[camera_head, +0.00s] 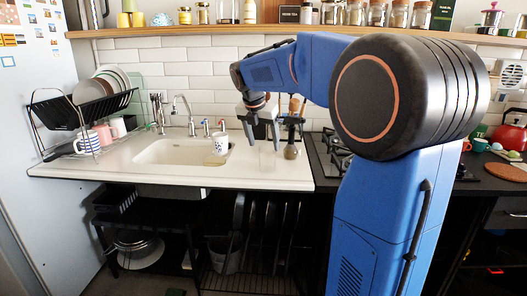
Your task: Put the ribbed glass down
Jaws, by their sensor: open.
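A clear, faint glass (267,160) stands upright on the white counter (190,177), right of the sink. It looks like the ribbed glass, but its ribs are too small to make out. My gripper (264,144) points down just above the glass, with its fingers apart and nothing visible between them. The fingertips are near the glass's rim; I cannot tell whether they touch it.
A patterned white cup (220,144) stands by the sink (170,152) on the left. A round brown-grey vessel (291,151) stands close on the right, before the gas hob (329,160). A dish rack (85,110) is at far left. The counter's front is clear.

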